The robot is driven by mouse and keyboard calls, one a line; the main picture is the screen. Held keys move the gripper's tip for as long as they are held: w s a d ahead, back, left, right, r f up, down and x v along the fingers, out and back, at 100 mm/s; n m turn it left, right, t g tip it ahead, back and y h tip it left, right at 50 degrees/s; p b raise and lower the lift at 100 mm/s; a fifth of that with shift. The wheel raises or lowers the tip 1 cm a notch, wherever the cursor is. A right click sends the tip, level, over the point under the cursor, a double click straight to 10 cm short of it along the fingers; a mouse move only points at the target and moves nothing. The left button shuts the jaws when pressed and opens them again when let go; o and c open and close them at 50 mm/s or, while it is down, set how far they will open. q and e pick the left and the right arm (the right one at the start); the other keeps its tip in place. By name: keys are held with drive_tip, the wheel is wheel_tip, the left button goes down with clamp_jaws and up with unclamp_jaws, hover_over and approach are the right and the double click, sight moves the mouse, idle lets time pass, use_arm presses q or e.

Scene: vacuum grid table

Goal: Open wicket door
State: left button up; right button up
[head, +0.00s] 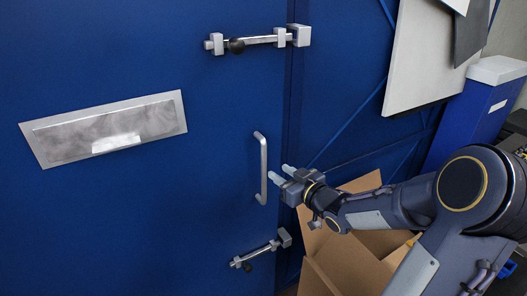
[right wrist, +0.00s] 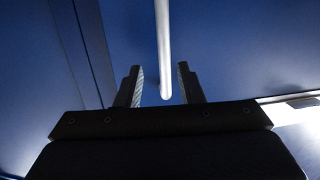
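The blue wicket door (head: 180,200) stands flush with the blue panel on its right, along a vertical seam. Its silver vertical handle (head: 263,168) is near that seam. My right gripper (head: 281,173) is just right of the handle, fingers pointing at it. In the right wrist view the handle (right wrist: 163,40) appears between the two spread fingers, with gaps on both sides. The upper bolt (head: 258,40) and lower bolt (head: 262,251) sit near the seam; each rod appears to reach its bracket on the right. My left gripper is not in view.
Open cardboard boxes (head: 345,262) stand below my right arm. A white board (head: 425,60) leans at upper right, near a blue cabinet with a white top (head: 497,70). A metal plate (head: 75,138) is on the door's left part.

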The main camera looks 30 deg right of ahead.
drive_tip(key=w+a+t+y+p, duration=0.1)
drive_tip(key=w+p, duration=0.1)
drive_tip(key=w, duration=0.6)
drive_tip(key=shift+a+r+n, duration=0.25)
drive_tip(key=shift+r+n, duration=0.05)
drive_tip(key=shift+r, duration=0.05)
clamp_jaws()
